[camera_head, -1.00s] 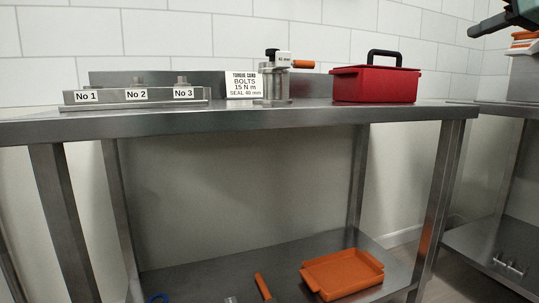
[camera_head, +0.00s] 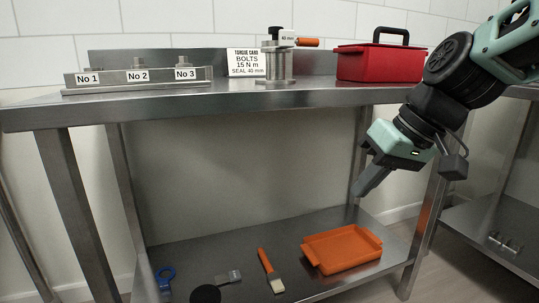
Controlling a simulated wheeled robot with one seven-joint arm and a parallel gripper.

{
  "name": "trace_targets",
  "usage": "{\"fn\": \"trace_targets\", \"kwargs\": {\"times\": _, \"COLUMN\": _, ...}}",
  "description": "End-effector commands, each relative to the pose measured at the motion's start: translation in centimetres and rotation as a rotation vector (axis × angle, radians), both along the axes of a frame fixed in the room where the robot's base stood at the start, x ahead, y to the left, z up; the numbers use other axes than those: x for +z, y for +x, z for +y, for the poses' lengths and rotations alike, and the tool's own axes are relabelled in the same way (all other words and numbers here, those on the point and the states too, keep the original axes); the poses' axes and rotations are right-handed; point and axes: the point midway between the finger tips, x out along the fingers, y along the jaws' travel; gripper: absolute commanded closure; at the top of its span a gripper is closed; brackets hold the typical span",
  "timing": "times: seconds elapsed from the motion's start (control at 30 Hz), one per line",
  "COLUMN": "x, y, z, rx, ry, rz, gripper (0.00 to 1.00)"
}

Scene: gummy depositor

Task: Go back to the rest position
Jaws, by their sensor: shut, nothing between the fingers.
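My gripper (camera_head: 372,183) is at the right of the picture, in front of the steel table's right part. It points down and to the left, its fingers together and nothing held. It hangs in the air below the tabletop's height, above and in front of the lower shelf. My arm reaches in from the upper right.
The steel table (camera_head: 230,103) bears a numbered block (camera_head: 140,76), a sign card (camera_head: 243,63), a metal fixture (camera_head: 279,62) and a red toolbox (camera_head: 377,65). The lower shelf (camera_head: 215,259) holds an orange tray (camera_head: 342,250), a brush (camera_head: 268,266), a scraper (camera_head: 228,277) and a blue-handled tool (camera_head: 165,278).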

Motion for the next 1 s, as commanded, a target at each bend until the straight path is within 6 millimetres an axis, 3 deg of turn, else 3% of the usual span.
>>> {"fn": "trace_targets", "kwargs": {"times": 0.1, "x": -3.8, "y": -5.4, "z": 2.3, "rx": 0.075, "ry": -0.098, "rz": 0.091, "gripper": 1.0}}
{"fn": "trace_targets", "kwargs": {"times": 0.3, "x": -8.3, "y": -12.4, "z": 3.1, "rx": 0.165, "ry": -0.245, "rz": 0.166, "gripper": 1.0}}
{"fn": "trace_targets", "kwargs": {"times": 0.67, "x": -12.2, "y": -19.7, "z": 1.6, "rx": 0.282, "ry": -0.415, "rz": 0.196, "gripper": 1.0}}
{"fn": "trace_targets", "kwargs": {"times": 1.0, "x": -6.2, "y": -19.8, "z": 1.5, "rx": 0.28, "ry": -0.421, "rz": 0.196, "gripper": 1.0}}
